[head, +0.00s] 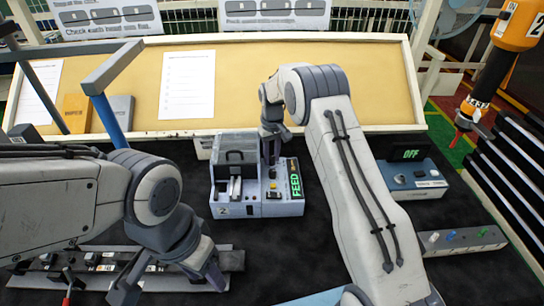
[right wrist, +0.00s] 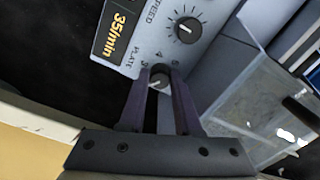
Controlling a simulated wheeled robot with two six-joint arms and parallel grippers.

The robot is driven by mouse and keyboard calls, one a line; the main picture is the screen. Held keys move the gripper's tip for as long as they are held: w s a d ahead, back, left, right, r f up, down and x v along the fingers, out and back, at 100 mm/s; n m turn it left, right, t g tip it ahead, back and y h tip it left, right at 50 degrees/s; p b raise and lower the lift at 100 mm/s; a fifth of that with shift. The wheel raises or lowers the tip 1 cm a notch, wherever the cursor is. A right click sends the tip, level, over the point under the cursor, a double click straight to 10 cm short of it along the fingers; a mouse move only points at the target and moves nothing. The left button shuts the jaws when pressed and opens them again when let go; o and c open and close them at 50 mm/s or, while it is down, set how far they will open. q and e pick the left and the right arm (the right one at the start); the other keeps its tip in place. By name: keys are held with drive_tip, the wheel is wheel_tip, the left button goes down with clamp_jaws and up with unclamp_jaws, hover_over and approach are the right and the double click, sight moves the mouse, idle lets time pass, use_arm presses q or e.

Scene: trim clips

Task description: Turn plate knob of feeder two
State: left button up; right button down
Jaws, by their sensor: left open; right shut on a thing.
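Feeder two (head: 232,211) is a pale box on the dark table, with a "2" label, a green FEED display and a clear-lidded bin. My right gripper (head: 270,157) reaches down onto its rear right part in the head view. My left gripper (head: 170,282) is open and empty at the lower left, over a rail of parts.
The speed knob (right wrist: 187,29) and a 35/min display (right wrist: 124,28) sit close to the plate knob. A box reading OFF (head: 408,180) and a grey button strip (head: 462,240) stand right. The parts rail (head: 60,282) lies front left. A tan board (head: 250,65) closes the back.

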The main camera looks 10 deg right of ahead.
sight(272, 157)
drive_tip(key=shift+r+n, duration=0.1)
drive_tip(key=shift+n, duration=0.7)
drive_tip(key=c, duration=0.9)
unclamp_jaws()
wheel_tip(272, 157, up, 10)
drive_tip(key=b, duration=0.2)
drive_tip(key=shift+r, duration=0.25)
